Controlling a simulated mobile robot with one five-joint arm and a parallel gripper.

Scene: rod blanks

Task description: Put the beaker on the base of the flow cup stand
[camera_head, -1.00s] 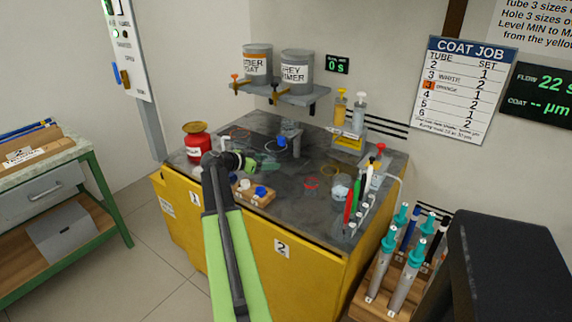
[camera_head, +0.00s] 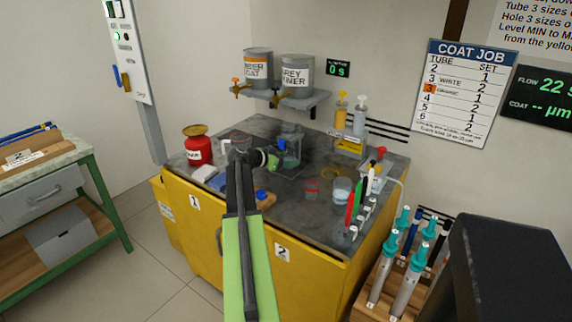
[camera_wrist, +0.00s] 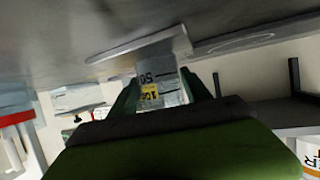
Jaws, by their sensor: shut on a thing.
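The beaker (camera_wrist: 159,72) is clear, with dark graduation marks and a yellow label. My gripper (camera_wrist: 160,92) is shut on it, one green finger on each side. The wrist picture is upside down, with the bench top above. The beaker's bottom is close to a flat grey plate, which seems to be the base (camera_wrist: 125,49) of the flow cup stand; I cannot tell if they touch. In the head view my gripper (camera_head: 272,160) is at the flow cup stand (camera_head: 291,133), and the beaker (camera_head: 289,158) shows faintly beyond the fingers, low at the stand.
A red can (camera_head: 198,152) stands at the bench's left. A red ring (camera_head: 312,187), a clear cup (camera_head: 342,189) and several upright pens (camera_head: 360,203) are to the right. A shelf (camera_head: 290,101) with two paint cans hangs behind. The bench (camera_head: 290,215) is open in front of the cup.

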